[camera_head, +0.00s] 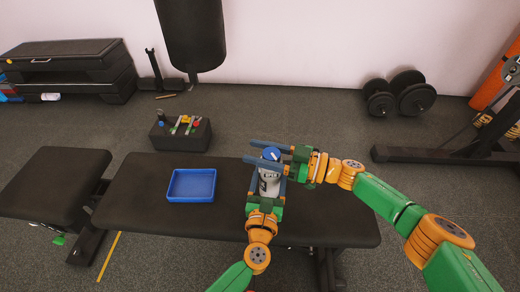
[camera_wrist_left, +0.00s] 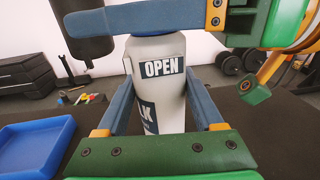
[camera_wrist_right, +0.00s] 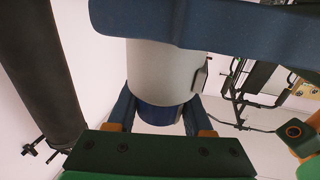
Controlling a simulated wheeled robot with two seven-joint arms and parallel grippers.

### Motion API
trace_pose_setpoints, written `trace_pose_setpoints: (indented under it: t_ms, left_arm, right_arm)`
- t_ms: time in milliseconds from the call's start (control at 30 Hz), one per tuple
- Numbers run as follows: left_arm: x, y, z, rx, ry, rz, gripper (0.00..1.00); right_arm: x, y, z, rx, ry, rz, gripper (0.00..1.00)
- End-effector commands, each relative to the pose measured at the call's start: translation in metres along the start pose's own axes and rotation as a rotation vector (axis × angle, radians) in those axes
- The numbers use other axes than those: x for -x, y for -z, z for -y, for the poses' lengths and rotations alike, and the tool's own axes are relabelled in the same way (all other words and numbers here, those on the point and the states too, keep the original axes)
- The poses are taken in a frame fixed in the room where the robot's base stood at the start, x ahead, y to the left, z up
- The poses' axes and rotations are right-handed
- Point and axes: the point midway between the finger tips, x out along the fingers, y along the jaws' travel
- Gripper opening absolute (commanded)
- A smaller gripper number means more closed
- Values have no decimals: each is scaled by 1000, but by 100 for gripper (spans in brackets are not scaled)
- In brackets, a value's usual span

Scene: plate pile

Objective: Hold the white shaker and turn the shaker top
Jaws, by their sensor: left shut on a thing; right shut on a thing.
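The white shaker (camera_head: 268,185) stands upright on the black bench. Its body shows in the left wrist view (camera_wrist_left: 158,95) with an OPEN label and part of another dark label. My left gripper (camera_head: 267,190) is shut on the body, one finger on each side. The blue shaker top (camera_head: 270,154) shows between the fingers of my right gripper (camera_head: 268,153), which is shut on it from the right. The top also shows in the right wrist view (camera_wrist_right: 158,117). In the left wrist view, a right finger hides the top.
A blue tray (camera_head: 191,200) lies empty on the bench (camera_head: 140,190), left of the shaker. A black box with small items (camera_head: 181,133) stands behind the bench. A punching bag (camera_head: 192,35) hangs farther back. Dumbbells (camera_head: 400,95) lie on the floor at the right.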

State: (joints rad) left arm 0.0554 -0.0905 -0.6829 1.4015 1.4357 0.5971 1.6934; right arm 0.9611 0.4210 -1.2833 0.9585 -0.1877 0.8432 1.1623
Motion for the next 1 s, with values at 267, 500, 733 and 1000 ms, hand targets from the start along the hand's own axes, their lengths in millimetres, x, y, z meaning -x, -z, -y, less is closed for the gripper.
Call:
trace_pose_setpoints:
  t_ms: [267,500,733,1000]
  left_arm:
    - [0,-1,2,0,5,3,0]
    - [0,-1,2,-1,6,3,0]
    - [0,-1,2,-2,4,3,0]
    - [0,-1,1,-2,2,2,0]
  right_arm:
    - [-1,0,0,6,114,2,0]
    - [1,-1,3,1,164,5,0]
    - [2,0,5,-2,177,5,0]
    - [1,-1,6,-2,179,5,62]
